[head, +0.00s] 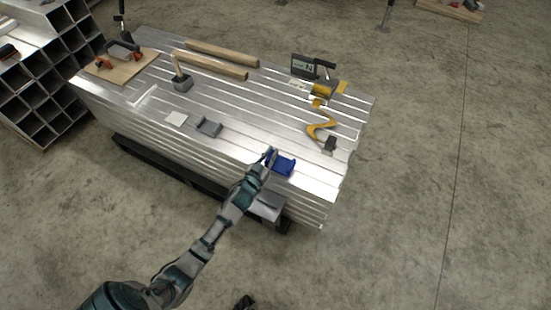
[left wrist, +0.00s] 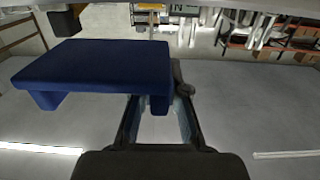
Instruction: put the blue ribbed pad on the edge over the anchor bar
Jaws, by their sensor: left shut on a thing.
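The blue pad (head: 284,165) is held at the front edge of the aluminium stack, towards its right end. My left gripper (head: 268,158) is shut on the left part of the pad. In the left wrist view the pad (left wrist: 95,65) is a flat blue plate with short legs, and one leg sits between the fingers of my left gripper (left wrist: 158,105). I cannot tell whether the pad touches the stack. I cannot pick out the anchor bar for sure. My right gripper is not clearly in view.
The ribbed aluminium stack (head: 225,105) carries a grey bracket (head: 209,127), a white square (head: 176,118), a yellow strap (head: 321,128), a display box (head: 305,66) and wooden beams (head: 210,64). Square tubes (head: 40,100) stand at the left. The concrete floor at right is clear.

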